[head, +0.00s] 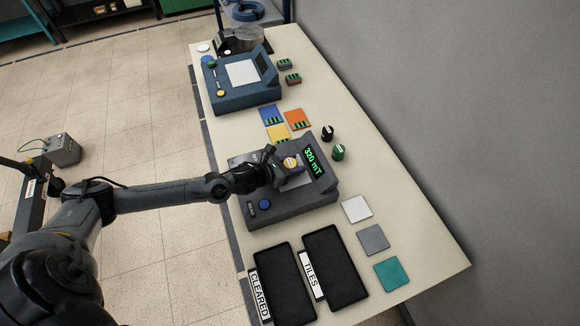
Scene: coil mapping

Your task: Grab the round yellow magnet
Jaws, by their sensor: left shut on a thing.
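The round yellow magnet (290,163) is at the tip of my left gripper (286,168), which is shut on it. The gripper is over the dark grey meter box (290,202), whose display (314,162) reads 320 mT in green. Whether the magnet touches the box cannot be told from this view. The gripper and wrist hide part of the box's top. My right gripper is not in view.
Blue, orange (297,119) and yellow (278,133) tiles lie behind the box. White (356,209), grey and teal (393,274) tiles lie at right. Black trays marked CLEARED (284,283) and TILES (335,268) are in front. A blue device (240,85) stands farther back.

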